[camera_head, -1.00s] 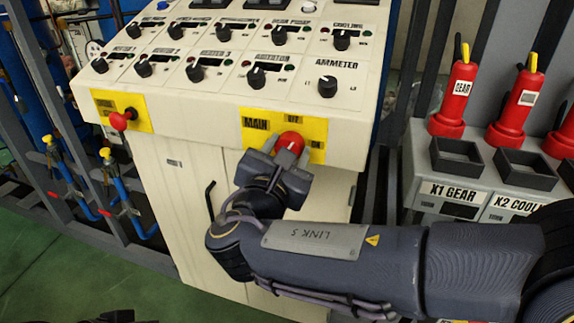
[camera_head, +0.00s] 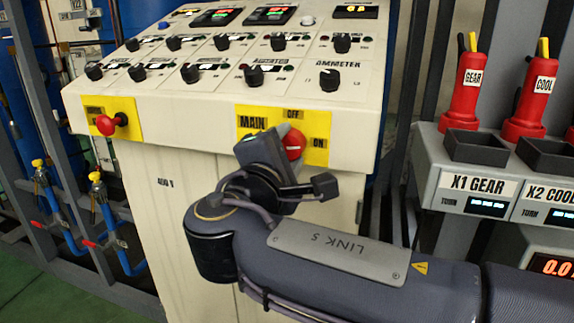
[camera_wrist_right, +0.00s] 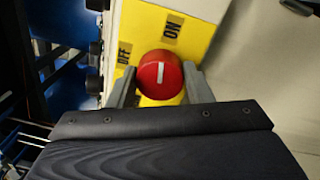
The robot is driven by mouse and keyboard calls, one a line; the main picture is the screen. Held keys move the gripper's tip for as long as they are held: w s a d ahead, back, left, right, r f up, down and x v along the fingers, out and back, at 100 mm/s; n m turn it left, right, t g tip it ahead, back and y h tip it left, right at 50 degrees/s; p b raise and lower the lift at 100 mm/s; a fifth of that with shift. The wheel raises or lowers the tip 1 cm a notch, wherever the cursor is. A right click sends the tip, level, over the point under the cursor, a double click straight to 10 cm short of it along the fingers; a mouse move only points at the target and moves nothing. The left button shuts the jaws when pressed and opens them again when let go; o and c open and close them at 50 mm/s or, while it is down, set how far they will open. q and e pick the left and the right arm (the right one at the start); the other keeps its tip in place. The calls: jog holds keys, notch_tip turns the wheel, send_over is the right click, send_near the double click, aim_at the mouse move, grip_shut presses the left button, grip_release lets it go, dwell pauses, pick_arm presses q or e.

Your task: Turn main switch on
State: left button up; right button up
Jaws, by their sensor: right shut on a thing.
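The main switch is a red round knob (camera_head: 293,143) on a yellow plate (camera_head: 318,123) at the front of the control cabinet. The plate carries the words MAIN, OFF and ON. My right gripper (camera_head: 284,150) is turned over at an angle and shut on the knob. In the right wrist view the knob (camera_wrist_right: 160,75) sits between the two grey fingers, and its white mark points up toward the ON label (camera_wrist_right: 172,28). The OFF label (camera_wrist_right: 124,52) is to the left. My left gripper is not in view.
Another red knob (camera_head: 107,124) sits on a yellow plate at the cabinet's left. Black dials cover the sloping panel (camera_head: 215,103), with lit displays (camera_head: 217,17) above. Red holders stand on the lit X1 GEAR and X2 COOL units (camera_head: 478,190) at right.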

jog(key=shift+f+m+b, duration=0.15)
jog(key=shift+m+b, duration=0.6)
jog(key=shift+m, duration=0.25)
jog(key=o, duration=1)
jog(key=v, duration=0.8)
jog(key=shift+p, duration=0.3)
